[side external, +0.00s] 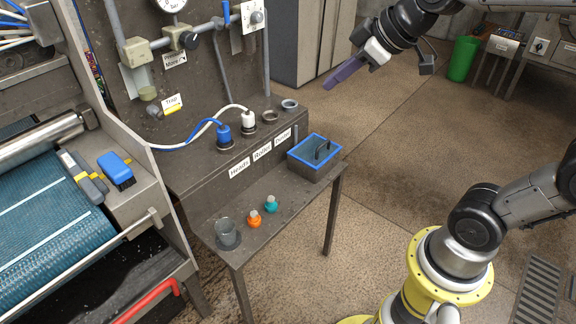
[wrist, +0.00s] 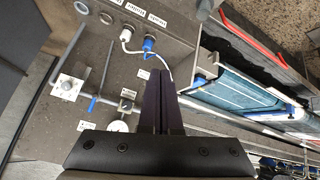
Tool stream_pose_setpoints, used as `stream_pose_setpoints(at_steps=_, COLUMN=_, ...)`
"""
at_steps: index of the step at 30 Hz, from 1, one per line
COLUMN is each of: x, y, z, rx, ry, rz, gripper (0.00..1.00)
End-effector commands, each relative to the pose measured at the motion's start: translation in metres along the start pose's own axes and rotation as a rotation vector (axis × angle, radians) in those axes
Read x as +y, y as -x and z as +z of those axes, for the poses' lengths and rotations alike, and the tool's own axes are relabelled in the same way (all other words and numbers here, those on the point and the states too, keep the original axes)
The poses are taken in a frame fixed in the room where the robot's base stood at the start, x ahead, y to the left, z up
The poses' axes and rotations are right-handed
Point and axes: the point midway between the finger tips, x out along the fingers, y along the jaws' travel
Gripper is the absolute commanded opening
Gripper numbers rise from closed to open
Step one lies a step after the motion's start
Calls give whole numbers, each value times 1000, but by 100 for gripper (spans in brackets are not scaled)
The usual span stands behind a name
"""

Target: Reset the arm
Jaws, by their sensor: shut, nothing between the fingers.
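My gripper (side external: 344,74) is raised in the air at the upper middle of the side external view, above the floor and to the right of the bench. Its long dark purple fingers are together with nothing between them. The fingers also show in the wrist view (wrist: 160,74), pointing up in the picture. My arm reaches in from the upper right in the side external view. No object touches the fingers.
A blue plug (side external: 224,134) and white plug (side external: 248,121) sit in sockets. A green bin (side external: 463,58) stands behind. Floor between is clear.

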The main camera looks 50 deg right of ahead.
Motion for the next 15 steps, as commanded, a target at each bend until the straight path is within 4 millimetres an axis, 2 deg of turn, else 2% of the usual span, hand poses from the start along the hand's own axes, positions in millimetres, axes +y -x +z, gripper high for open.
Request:
stream_pose_setpoints(at_steps=1, x=-17, y=18, z=14, rx=6, ry=-4, rz=-6, gripper=0)
stream_pose_setpoints(at_steps=6, x=-52, y=48, z=74, rx=-33, ry=-84, rz=-11, gripper=0)
stream_pose_setpoints(at_steps=9, x=-61, y=52, z=112, rx=-95, ry=-170, rz=2, gripper=0)
stream_pose_setpoints(at_steps=12, x=-64, y=48, z=138, rx=-174, ry=-255, rz=14, gripper=0)
stream_pose_setpoints(at_steps=15, x=-65, y=47, z=148, rx=-212, ry=-320, rz=26, gripper=0)
